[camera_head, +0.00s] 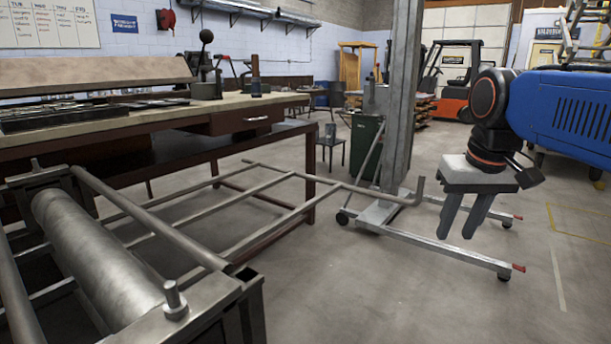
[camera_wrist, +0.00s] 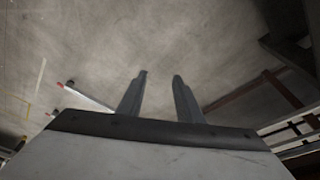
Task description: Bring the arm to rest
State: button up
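My gripper (camera_head: 457,236) hangs at the right of the head view, fingers pointing down, in front of the wheeled lift stand. Its two fingers are apart with nothing between them. In the wrist view the gripper (camera_wrist: 160,76) shows bare concrete floor between and beyond its fingertips. My blue arm reaches in from the right edge, and the gripper touches nothing that I can see.
A wheeled lift (camera_head: 398,120) with forks and red-tipped legs stands behind my gripper. A metal roller machine (camera_head: 95,265) is at the front left, beside a workbench (camera_head: 150,117). An orange forklift (camera_head: 455,98) stands far back. The floor (camera_head: 400,300) at the front right is clear.

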jog(key=s+f+t, duration=0.1)
jog(key=s+f, duration=0.5)
jog(key=f, duration=0.3)
jog(key=s+f, duration=0.7)
jog(key=f, duration=0.2)
jog(key=shift+s+f+t, duration=0.2)
jog(key=shift+f+t, duration=0.2)
jog(key=shift+a, duration=0.1)
dwell(0.7)
